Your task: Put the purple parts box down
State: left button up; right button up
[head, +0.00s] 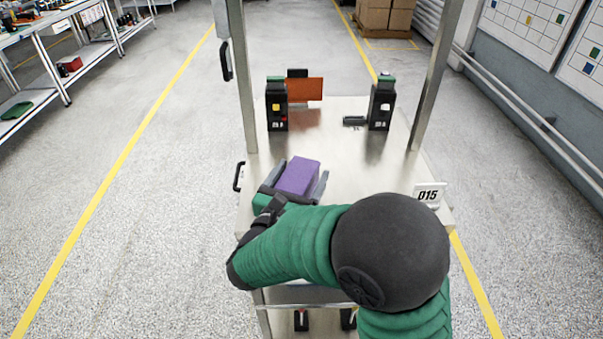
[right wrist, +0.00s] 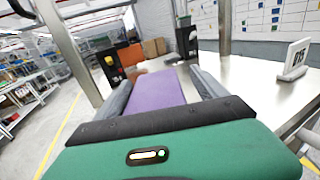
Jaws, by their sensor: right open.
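The purple parts box (head: 299,176) sits on the metal table top (head: 350,180), near its left front part. My right gripper (head: 301,177) reaches over the table from the front, with one finger on each side of the box. The fingers are open, and a gap shows between the box and the right finger. In the right wrist view the purple box (right wrist: 155,90) lies between the two grey fingers (right wrist: 160,88). The box's underside is hidden, so exact contact with the table is hard to tell. My left gripper is not in view.
Two black breaker devices (head: 277,106) (head: 381,104) stand at the back of the table, with an orange panel (head: 305,89) beside the left one. A small dark piece (head: 354,121) lies between them. Metal posts (head: 437,75) rise at the sides. A "015" sign (head: 429,193) stands front right. The table's middle is clear.

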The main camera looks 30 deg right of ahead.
jog(key=v, duration=1.1)
jog(key=shift+s+a, duration=0.2)
jog(key=shift+a, duration=0.05)
